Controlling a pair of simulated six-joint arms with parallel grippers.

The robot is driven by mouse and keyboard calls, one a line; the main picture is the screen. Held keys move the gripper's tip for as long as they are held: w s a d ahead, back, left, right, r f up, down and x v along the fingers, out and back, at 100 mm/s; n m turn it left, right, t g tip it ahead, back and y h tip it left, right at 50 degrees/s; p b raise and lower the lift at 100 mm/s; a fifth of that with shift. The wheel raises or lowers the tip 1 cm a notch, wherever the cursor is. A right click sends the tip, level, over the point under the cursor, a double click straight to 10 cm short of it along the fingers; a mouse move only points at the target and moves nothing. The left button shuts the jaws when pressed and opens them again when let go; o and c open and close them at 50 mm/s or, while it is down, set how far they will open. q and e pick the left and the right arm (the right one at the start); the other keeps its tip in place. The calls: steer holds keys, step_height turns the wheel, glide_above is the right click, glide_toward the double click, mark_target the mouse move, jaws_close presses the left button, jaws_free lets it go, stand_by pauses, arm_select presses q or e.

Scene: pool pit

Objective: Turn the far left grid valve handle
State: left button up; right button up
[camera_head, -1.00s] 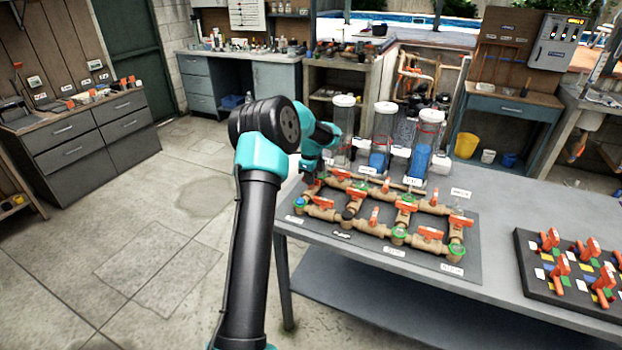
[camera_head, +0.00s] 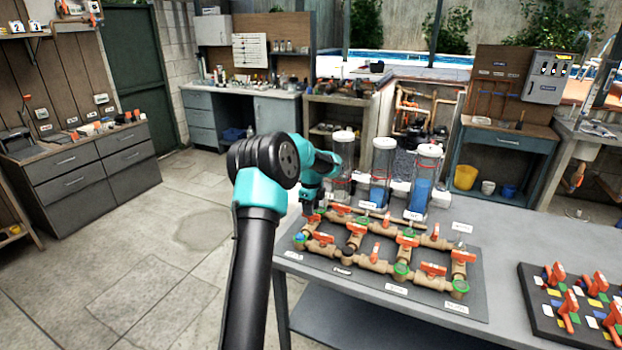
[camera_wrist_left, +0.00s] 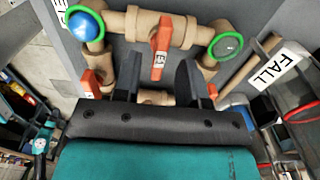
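A grid of tan pipes with orange valve handles lies on a dark board (camera_head: 470,300) on the grey bench. The far left valve handle (camera_head: 312,223) is on the grid's left side, partly behind my left gripper (camera_head: 311,208). In the left wrist view, an orange handle (camera_wrist_left: 160,46) with a small label sits on a pipe between a blue cap with a green ring (camera_wrist_left: 86,25) and another green-ringed fitting (camera_wrist_left: 226,45). My left gripper (camera_wrist_left: 158,70) is open there, its two dark fingers apart, pointing at this handle. I cannot tell whether they touch it. My right gripper is not in view.
Three clear cylinders (camera_head: 382,170) with red bands stand behind the grid. A second board (camera_head: 540,315) with several orange handles lies at the right. A white FALL label (camera_wrist_left: 275,65) is beside the grid. The bench front edge is bare.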

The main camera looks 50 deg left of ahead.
arm_select(q)
step_height(320, 180, up, 15)
stand_by(0.4)
stand_by(0.4)
